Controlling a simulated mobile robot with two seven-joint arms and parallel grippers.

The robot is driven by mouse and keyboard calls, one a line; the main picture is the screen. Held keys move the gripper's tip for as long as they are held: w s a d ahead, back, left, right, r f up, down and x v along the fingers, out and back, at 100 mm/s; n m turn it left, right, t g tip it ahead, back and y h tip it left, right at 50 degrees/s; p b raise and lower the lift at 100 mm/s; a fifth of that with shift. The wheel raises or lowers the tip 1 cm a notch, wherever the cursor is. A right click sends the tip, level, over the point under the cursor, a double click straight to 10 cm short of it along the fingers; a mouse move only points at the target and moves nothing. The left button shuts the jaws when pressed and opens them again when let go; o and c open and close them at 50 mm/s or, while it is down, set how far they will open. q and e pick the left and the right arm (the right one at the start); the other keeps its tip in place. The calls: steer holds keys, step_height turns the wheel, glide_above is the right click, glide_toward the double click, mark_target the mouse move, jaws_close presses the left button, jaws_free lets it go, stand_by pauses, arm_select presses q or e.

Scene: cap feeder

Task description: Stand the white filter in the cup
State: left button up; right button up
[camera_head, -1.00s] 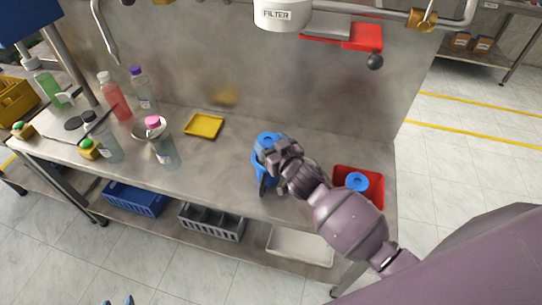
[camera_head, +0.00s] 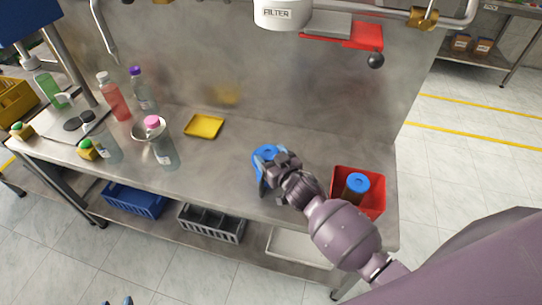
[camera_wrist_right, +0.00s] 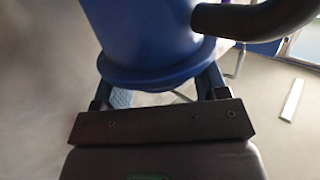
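The blue cup (camera_head: 261,184) stands on the steel bench, right of its middle; its dark handle is partly visible. My right gripper (camera_head: 273,165) is at its top, and a round blue end with a central hole (camera_head: 266,152) shows at the jaws. I take this as the end of the white filter; its white body is mostly hidden. In the right wrist view a blue cylinder with a flange (camera_wrist_right: 150,40) lies ahead of the jaws, with a pale strip between the fingers. Two bluish tips, apparently my left gripper (camera_head: 118,301), show apart at the bottom edge.
A red bin (camera_head: 374,207) holding a blue-capped, brownish filter (camera_head: 357,184) is right of the cup. A yellow tray (camera_head: 204,126), bottles and a metal bowl (camera_head: 141,131) are left. A white FILTER housing (camera_head: 283,13) hangs above. The bench between tray and cup is clear.

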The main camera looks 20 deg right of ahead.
steer(key=shift+o, duration=1.3)
steer(key=shift+s+d+r, duration=0.1)
steer(key=shift+s+r, duration=0.05)
steer(key=v, duration=1.1)
steer(key=shift+s, duration=0.35)
steer(key=shift+d+r, duration=0.1)
steer(key=shift+d, duration=0.1)
steer(key=s+d+m+g+h, duration=0.1)
steer(key=s+d+g, duration=0.25)
steer(key=s, duration=0.35)
steer(key=s+d+r+g+h, duration=0.1)
steer(key=s+d+g+h, duration=0.1)
steer(key=s+g, duration=0.4)
steer(key=s+d+m+g+h, duration=0.1)
steer(key=s+d+g, duration=0.15)
steer(key=s, duration=0.55)
steer(key=w+f+t, duration=0.7)
steer(key=f, duration=0.4)
steer(key=shift+w+a+n+t+y+b, duration=0.2)
steer(key=shift+n+t+y+b, duration=0.1)
steer(key=shift+n+y+b, duration=0.1)
